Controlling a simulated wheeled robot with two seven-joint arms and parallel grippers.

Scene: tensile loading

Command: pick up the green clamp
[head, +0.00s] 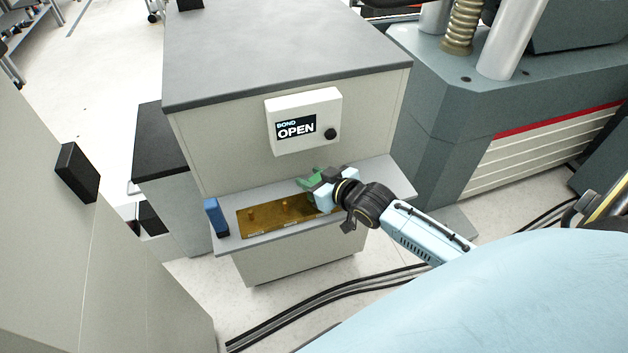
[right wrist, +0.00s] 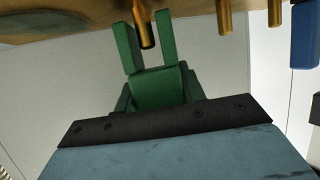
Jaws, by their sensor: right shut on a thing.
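The green clamp (head: 309,181) is at the right end of the amber tray (head: 262,229) on the cabinet's low shelf. My right gripper (head: 322,190) is at the clamp and shut on it, partly covering it. In the right wrist view the clamp (right wrist: 158,88) is in front of the gripper, its two prongs pointing to the top of the picture. A brass peg (right wrist: 145,28) shows between the prongs; I cannot tell whether they touch it. The fingertips are hidden in that view. My left gripper is out of view.
More brass pegs (head: 252,215) stand in the tray. A blue block (head: 215,217) is at the shelf's left end. Above the shelf is a box reading "BOND OPEN" (head: 304,121). A large grey machine (head: 455,110) stands to the right. Cables (head: 330,300) lie on the floor.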

